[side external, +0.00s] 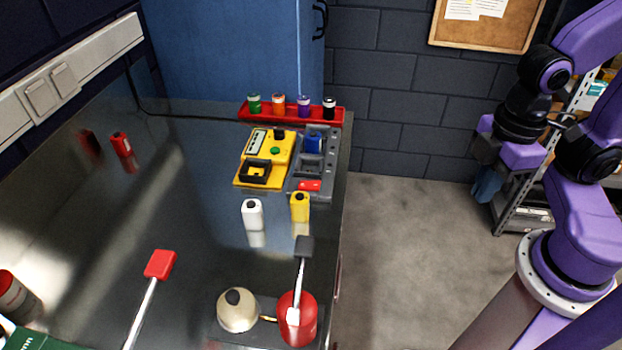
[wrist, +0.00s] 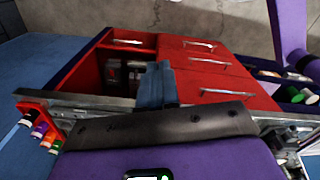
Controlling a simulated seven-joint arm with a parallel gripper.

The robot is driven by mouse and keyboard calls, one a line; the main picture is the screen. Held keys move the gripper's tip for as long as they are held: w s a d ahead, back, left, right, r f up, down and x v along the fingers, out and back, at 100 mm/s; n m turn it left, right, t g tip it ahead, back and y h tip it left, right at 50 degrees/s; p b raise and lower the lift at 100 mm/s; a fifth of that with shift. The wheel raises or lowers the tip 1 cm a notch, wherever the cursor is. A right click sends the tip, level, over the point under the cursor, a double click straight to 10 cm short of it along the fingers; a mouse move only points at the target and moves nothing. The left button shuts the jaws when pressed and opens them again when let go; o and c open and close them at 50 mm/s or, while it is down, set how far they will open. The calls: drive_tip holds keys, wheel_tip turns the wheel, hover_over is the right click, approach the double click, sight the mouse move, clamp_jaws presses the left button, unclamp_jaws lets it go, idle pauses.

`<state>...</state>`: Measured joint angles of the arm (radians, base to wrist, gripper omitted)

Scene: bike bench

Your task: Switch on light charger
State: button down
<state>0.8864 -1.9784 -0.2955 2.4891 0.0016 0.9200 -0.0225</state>
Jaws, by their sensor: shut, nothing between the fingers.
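A yellow charger-like unit (side external: 287,163) lies on the dark metal bench in the side external view. It has a pale marked panel, a small green button (side external: 275,151), a black part at its back edge and a black square cradle (side external: 255,173) at its front. Which part is the switch I cannot tell. My gripper (side external: 486,186) is off to the right, clear of the bench and over the floor. In the wrist view its blue fingers (wrist: 156,84) are together and empty. The charger is not visible in the wrist view.
A grey tray (side external: 326,160) with a blue item and a red item adjoins the unit. A red rack (side external: 325,113) of small bottles stands behind. White (side external: 252,214) and yellow (side external: 300,207) bottles stand in front. Red drawers (wrist: 200,70) show in the wrist view.

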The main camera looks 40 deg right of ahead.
drive_tip(key=w+a+r+n, duration=0.4)
drive_tip(key=w+a+n, duration=0.4)
drive_tip(key=w, duration=0.5)
drive_tip(key=n+g+h, duration=0.1)
drive_tip(key=n, duration=0.4)
hover_over(317, 184)
drive_tip(key=a, duration=0.1)
drive_tip(key=shift+w+a+r+n, duration=0.25)
drive_tip(key=shift+w+r+n, duration=0.2)
drive_tip(key=shift+w+n, duration=0.25)
drive_tip(key=f, duration=0.9)
drive_tip(key=s+d+f, duration=0.1)
drive_tip(key=f, duration=0.4)
drive_tip(key=shift+d, duration=0.1)
drive_tip(key=shift+s, duration=0.1)
drive_tip(key=shift+d+f, duration=0.1)
drive_tip(key=shift+f, duration=0.1)
